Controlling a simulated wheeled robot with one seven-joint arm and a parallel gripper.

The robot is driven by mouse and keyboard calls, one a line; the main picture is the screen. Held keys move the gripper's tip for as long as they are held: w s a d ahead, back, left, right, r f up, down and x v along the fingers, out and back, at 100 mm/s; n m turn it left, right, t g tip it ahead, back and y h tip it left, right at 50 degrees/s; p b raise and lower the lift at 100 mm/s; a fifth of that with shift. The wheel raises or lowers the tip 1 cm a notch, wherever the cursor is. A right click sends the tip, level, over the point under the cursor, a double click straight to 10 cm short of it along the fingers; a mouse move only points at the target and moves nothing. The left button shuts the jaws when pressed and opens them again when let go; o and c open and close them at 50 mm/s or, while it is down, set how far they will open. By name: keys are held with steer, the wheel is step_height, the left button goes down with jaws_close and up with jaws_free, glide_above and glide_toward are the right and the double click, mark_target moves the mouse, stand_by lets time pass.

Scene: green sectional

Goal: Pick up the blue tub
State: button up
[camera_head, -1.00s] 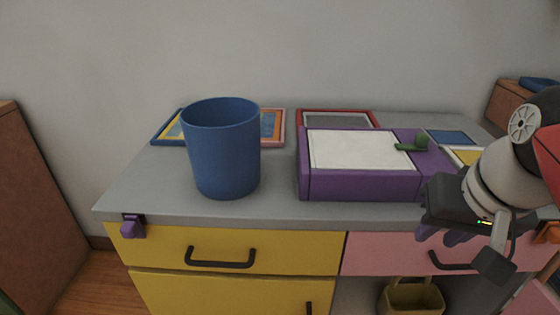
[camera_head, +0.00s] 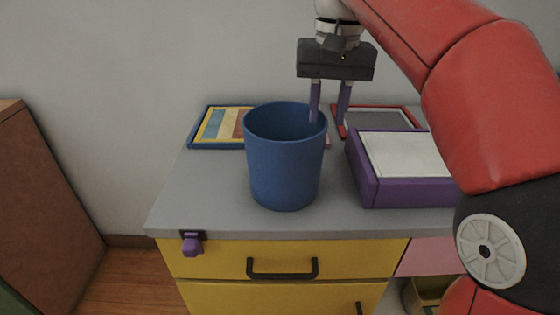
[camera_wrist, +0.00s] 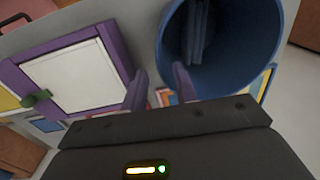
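The blue tub (camera_head: 285,172) stands upright on the grey top of a drawer unit, open side up. My gripper (camera_head: 329,122) is at its right rim, pointing down, with two purple fingers apart. The left finger reaches down into the tub's mouth and the right finger is outside, beyond the right rim. In the wrist view my gripper (camera_wrist: 158,80) straddles the near edge of the tub (camera_wrist: 258,72), with nothing clamped. Long bluish shapes show inside the tub; I cannot tell what they are.
A purple box with a white lid panel (camera_head: 405,155) lies to the right of the tub. A striped picture frame (camera_head: 205,140) and a red frame (camera_head: 385,108) lie behind. The grey top (camera_head: 195,190) is clear left of the tub. A purple clip (camera_head: 191,244) sits on the front edge.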

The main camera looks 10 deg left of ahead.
steer(key=f, duration=0.2)
steer(key=f+b, duration=0.1)
steer(key=f, duration=0.1)
steer(key=s+f, duration=0.1)
steer(key=f, duration=0.1)
steer(key=shift+a+b, duration=0.2)
steer(key=shift+b, duration=0.15)
steer(key=shift+r, duration=0.1)
jaws_close()
